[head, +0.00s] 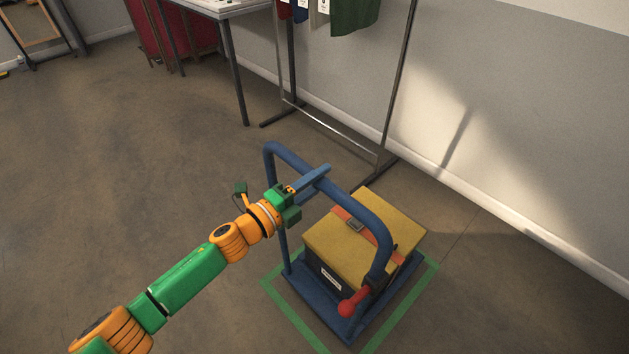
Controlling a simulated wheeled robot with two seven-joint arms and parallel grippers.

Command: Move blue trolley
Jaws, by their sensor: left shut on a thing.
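The blue trolley (304,289) stands on the floor with its raised tubular handle (345,200) toward me. A case with a yellow lid (335,242), dark sides and an orange strap rests on its platform. A lever with a red knob (347,308) shows at the handle's right foot. My left gripper (313,181) is shut on the handle's top bar, left of its middle. Its fingers hide part of the bar. My right gripper is not in view.
A green outline (283,315) on the floor surrounds the trolley. A clothes rack (335,130) with hanging garments stands behind it, by the wall (540,140). A table (232,10) stands at the back left. The floor at left is clear.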

